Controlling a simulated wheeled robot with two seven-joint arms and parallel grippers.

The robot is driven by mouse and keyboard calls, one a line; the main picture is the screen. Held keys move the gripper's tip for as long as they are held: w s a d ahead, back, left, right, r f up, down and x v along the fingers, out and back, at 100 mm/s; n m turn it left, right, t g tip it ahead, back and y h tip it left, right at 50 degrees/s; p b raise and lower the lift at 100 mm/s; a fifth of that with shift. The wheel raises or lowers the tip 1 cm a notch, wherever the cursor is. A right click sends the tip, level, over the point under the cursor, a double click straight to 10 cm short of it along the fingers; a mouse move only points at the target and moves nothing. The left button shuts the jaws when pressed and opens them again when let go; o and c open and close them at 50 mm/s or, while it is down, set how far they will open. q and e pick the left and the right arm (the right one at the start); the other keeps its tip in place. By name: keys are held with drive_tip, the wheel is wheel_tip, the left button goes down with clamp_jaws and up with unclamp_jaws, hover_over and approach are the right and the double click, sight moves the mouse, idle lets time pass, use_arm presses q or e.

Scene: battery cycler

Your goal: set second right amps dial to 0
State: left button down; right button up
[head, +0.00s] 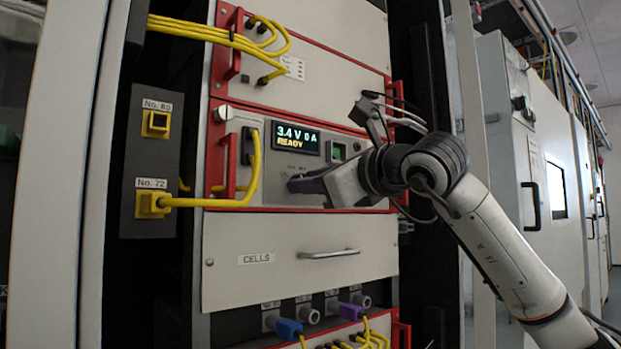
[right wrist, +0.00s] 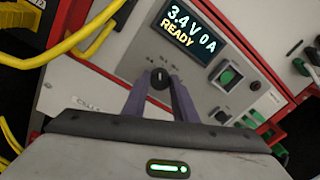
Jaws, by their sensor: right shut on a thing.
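The cycler unit's front panel (head: 322,192) carries a lit display (head: 296,137) that reads 3.4 V 0 A READY. The same display (right wrist: 182,34) shows in the right wrist view. Below it is a black dial (right wrist: 160,79) with a light pointer mark; the small print around it is too small to read. My right gripper (head: 296,184) reaches the panel from the right. Its purple-grey fingers (right wrist: 160,82) are shut on this dial, one on each side. In the head view the fingers hide the dial. My left gripper is not in view.
A second small dial (right wrist: 222,115) and a green switch (right wrist: 226,76) sit right of the held dial. A yellow cable (head: 257,170) and red handle (head: 231,165) stand left of the fingers. The CELLS drawer (head: 290,275) is shut below.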

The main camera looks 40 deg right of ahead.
drive_tip(key=shift+n+p, duration=0.6)
drive_tip(key=shift+n, duration=1.6)
drive_tip(key=o, duration=1)
drive_tip(key=shift+o, duration=0.2)
drive_tip(key=s+b, duration=0.1)
drive_tip(key=s, duration=0.9)
drive_tip(key=shift+s+d+f, duration=0.2)
